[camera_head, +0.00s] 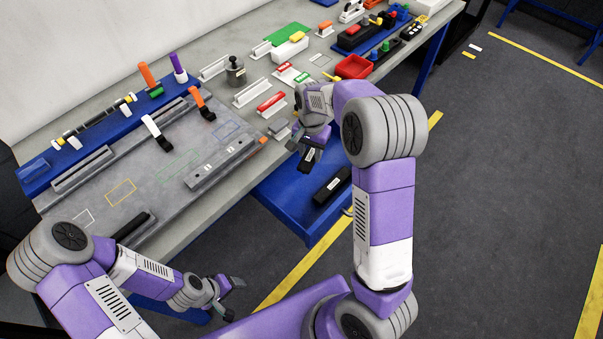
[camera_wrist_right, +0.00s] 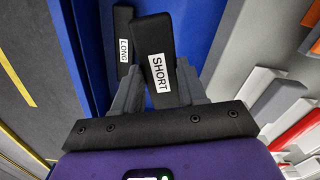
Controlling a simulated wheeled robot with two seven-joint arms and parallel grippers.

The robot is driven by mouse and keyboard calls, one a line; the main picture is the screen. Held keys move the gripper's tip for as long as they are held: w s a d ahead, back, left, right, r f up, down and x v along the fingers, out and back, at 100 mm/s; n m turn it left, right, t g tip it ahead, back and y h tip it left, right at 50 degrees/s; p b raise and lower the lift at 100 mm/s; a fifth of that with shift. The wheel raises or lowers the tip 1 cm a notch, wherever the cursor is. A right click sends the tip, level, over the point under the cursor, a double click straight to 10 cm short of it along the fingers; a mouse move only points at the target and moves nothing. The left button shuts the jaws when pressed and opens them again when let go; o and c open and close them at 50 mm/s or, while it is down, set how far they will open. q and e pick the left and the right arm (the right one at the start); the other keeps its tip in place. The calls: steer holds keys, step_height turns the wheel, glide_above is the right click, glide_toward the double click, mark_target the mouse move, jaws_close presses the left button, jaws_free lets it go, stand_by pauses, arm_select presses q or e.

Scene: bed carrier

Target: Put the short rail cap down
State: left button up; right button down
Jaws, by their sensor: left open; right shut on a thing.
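The short rail cap (camera_wrist_right: 158,40) is a black block with a white "SHORT" label. My right gripper (camera_head: 306,150) is shut on it, with a grey finger on each side in the right wrist view. The cap (camera_head: 309,158) also shows in the head view, over the inner edge of the blue shelf (camera_head: 284,205). Its gap above the shelf is unclear. A black cap labelled "LONG" (camera_wrist_right: 124,45) lies on the shelf beside it; it also shows in the head view (camera_head: 332,186). My left gripper (camera_head: 233,299) is open and empty, low in front of the bench.
The grey workbench (camera_head: 225,100) carries a grey fixture (camera_head: 120,190), white rails, a red bin (camera_head: 353,66) and several small parts. The blue shelf's front part is bare. Open floor with yellow lines lies to the right.

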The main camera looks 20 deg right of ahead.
steer(key=d+f+m+b, duration=0.1)
steer(key=w+d+f+m+b, duration=0.1)
steer(key=f, duration=0.1)
steer(key=shift+d+m, duration=0.3)
steer(key=shift+m, duration=0.1)
steer(key=shift+w+d+f+m, duration=0.1)
steer(key=shift+w+d+m, duration=0.05)
steer(key=shift+d+m, duration=0.2)
steer(key=shift+d+f+b, duration=0.1)
steer(key=shift+f+b, duration=0.1)
steer(key=shift+b, duration=0.1)
arm_select(q)
step_height(320, 180, down, 7)
steer(key=b, duration=0.3)
steer(key=shift+w+f, duration=0.15)
arm_select(e)
glide_above(317, 177)
step_height(317, 177, down, 9)
steer(key=shift+w+f, duration=0.1)
steer(key=shift+f, duration=0.1)
steer(key=shift+f, duration=0.2)
steer(key=c, duration=0.6)
jaws_free()
